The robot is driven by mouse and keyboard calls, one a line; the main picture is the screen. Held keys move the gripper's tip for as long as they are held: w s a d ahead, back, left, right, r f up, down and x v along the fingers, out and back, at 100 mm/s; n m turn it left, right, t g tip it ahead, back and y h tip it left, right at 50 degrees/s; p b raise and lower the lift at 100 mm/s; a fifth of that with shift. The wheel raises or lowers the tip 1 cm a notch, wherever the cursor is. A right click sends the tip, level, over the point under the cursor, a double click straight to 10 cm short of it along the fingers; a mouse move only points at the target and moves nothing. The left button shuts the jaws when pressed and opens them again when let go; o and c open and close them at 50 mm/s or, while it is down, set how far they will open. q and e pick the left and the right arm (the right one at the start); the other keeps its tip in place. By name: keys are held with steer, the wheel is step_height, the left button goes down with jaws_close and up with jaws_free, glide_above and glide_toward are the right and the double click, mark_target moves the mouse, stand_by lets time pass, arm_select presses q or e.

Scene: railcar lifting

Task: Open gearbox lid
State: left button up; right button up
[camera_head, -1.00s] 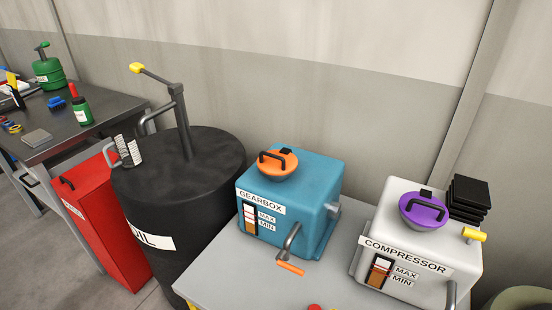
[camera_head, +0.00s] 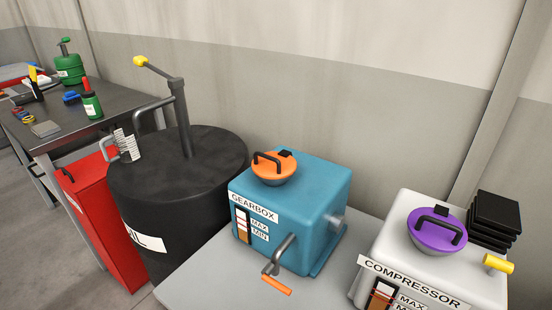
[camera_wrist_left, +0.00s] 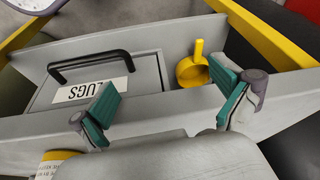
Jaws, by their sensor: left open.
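The blue gearbox (camera_head: 300,187) stands on a grey table in the head view. Its orange lid (camera_head: 274,168) with a black handle sits on top, closed. Neither gripper shows in the head view. In the left wrist view my left gripper (camera_wrist_left: 169,105) is open and empty, its two green-padded fingers apart. It is over a grey tray with a box marked LUGS (camera_wrist_left: 98,80) and a yellow scoop-like item (camera_wrist_left: 193,70). The gearbox is not in the left wrist view.
The white compressor (camera_head: 425,250) with a purple lid (camera_head: 437,231) stands right of the gearbox. A black oil drum (camera_head: 170,190) with a pump stands left. A crank (camera_head: 279,257) with an orange grip juts from the gearbox front. Black pads (camera_head: 497,214) are stacked behind the compressor.

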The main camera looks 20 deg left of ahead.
arm_select(q)
steer(key=w+r+t, duration=0.1)
steer(key=w+r, duration=0.1)
steer(key=w, duration=0.1)
steer(key=w+a+r+t, duration=0.1)
steer(key=w+r, duration=0.2)
steer(key=w, duration=0.1)
steer(key=w+r+t, duration=0.2)
steer(key=w+r, duration=0.1)
steer(key=shift+w+a+r, duration=0.2)
steer(key=shift+w+r, duration=0.05)
steer(key=shift+w, duration=0.05)
steer(key=w+a+r+t+h, duration=0.15)
steer(key=w+r+t, duration=0.25)
steer(key=w+r, duration=0.45)
steer(key=m+t+h+b, duration=0.1)
steer(key=m+t+h, duration=0.1)
steer(key=t+h, duration=0.3)
glide_toward(266, 157)
steer(key=shift+y, duration=0.25)
steer(key=p+x, duration=0.2)
steer(key=x, duration=0.8)
steer(key=shift+w+d+r, duration=0.1)
steer(key=shift+w+d, duration=0.05)
steer(key=shift+w, duration=0.15)
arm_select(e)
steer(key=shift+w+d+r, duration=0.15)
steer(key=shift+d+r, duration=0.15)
